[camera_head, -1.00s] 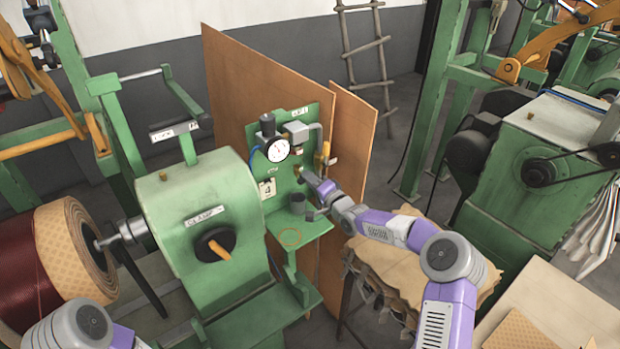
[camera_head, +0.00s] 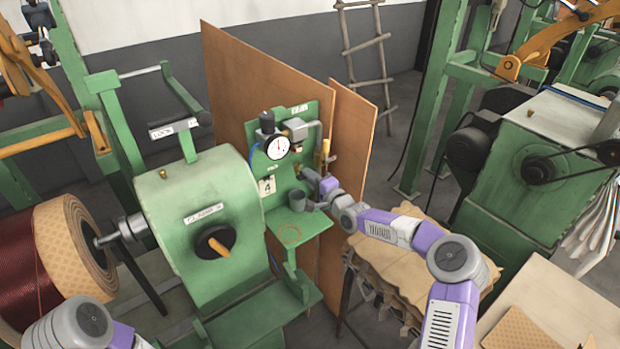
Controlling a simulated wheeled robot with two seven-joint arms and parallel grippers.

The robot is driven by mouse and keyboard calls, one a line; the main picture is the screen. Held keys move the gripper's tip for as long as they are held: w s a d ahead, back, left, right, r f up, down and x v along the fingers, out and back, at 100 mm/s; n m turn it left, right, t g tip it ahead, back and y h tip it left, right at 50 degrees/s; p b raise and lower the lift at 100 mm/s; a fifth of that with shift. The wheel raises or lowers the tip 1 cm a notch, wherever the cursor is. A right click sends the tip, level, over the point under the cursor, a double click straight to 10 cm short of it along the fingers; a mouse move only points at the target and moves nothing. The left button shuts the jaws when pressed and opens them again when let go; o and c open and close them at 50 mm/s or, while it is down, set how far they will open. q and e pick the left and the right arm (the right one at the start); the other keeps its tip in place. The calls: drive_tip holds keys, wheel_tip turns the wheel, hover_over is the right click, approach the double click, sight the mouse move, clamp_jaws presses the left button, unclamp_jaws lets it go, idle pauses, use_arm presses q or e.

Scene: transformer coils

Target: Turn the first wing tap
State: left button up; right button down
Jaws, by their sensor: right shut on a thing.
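A green panel (camera_head: 308,117) carries a round white gauge (camera_head: 277,147), a small tag marked 4 (camera_head: 267,186) and grey pipework (camera_head: 297,128). My right gripper (camera_head: 306,175) is at the right part of this panel, below the gauge's level. It is shut on a small fitting there, which I take to be the first wing tap; the jaws and wrist hide most of it.
A green machine (camera_head: 190,190) with a black knob (camera_head: 215,243) stands left of the panel, beside a large coil (camera_head: 70,235). Brown boards (camera_head: 235,75) stand behind the panel. A stack of brown sheets (camera_head: 405,260) lies below my right arm.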

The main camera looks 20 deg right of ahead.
drive_tip(key=c, duration=1.1)
unclamp_jaws()
drive_tip(key=shift+c, duration=0.2)
drive_tip(key=v, duration=0.7)
drive_tip(key=shift+s, duration=0.3)
drive_tip(key=shift+d, duration=0.1)
